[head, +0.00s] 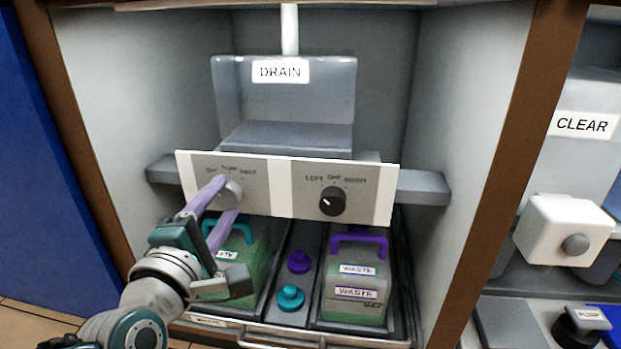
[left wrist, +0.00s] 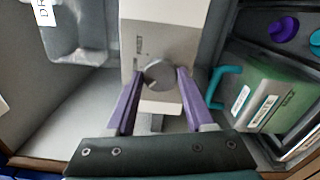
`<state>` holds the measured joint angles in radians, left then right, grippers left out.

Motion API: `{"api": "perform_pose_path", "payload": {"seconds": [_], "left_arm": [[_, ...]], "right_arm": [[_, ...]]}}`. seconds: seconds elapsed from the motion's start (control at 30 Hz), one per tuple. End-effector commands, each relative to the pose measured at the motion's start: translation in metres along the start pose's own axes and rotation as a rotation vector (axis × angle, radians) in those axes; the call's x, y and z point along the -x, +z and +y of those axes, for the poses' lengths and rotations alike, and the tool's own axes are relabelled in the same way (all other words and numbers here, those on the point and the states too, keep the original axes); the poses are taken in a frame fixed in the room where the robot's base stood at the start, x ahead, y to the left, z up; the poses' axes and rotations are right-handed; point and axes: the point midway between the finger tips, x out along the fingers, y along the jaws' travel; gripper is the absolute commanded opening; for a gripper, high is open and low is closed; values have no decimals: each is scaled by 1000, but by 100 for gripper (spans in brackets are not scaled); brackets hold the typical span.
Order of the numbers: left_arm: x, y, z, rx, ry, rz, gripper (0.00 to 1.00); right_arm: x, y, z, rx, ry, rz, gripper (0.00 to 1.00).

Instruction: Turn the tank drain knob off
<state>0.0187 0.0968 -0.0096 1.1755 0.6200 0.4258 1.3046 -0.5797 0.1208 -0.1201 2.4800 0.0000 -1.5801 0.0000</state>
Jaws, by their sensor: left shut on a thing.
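A white panel (head: 274,187) below the clear tank (head: 286,105) labelled DRAIN carries two knobs. The left knob (head: 231,192) is grey, with small lettering above it that is partly hidden; it also shows in the left wrist view (left wrist: 158,74). The right knob (head: 332,201) is black, with LEFT, OFF and RIGHT above it. My left gripper (head: 228,196) has its purple fingers on either side of the grey knob and is shut on it. The grey knob's pointer direction cannot be made out. My right gripper is not in view.
Two green WASTE containers stand below the panel, one with a teal handle (head: 236,228), one with a purple handle (head: 359,242). Purple (head: 299,262) and teal (head: 290,297) caps sit between them. Cabinet walls close in both sides; a CLEAR tank (head: 588,125) is at right.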

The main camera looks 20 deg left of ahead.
Motion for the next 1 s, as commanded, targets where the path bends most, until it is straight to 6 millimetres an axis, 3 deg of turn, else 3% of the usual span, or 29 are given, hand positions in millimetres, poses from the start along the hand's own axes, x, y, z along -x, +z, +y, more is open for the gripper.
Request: {"api": "perform_pose_path", "payload": {"seconds": [0.03, 0.07, 0.3, 0.67, 1.0], "left_arm": [[0, 0, 0, 4, 0, 1, 0], [0, 0, 0, 4, 0, 1, 55], [0, 0, 0, 2, 0, 1, 82], [7, 1, 1, 0, -3, 0, 84], [72, 1, 3, 0, -5, 0, 84]], "right_arm": [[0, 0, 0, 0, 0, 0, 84], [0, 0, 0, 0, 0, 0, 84], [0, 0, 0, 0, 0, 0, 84], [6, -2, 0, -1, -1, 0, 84], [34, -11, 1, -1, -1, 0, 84]]}}
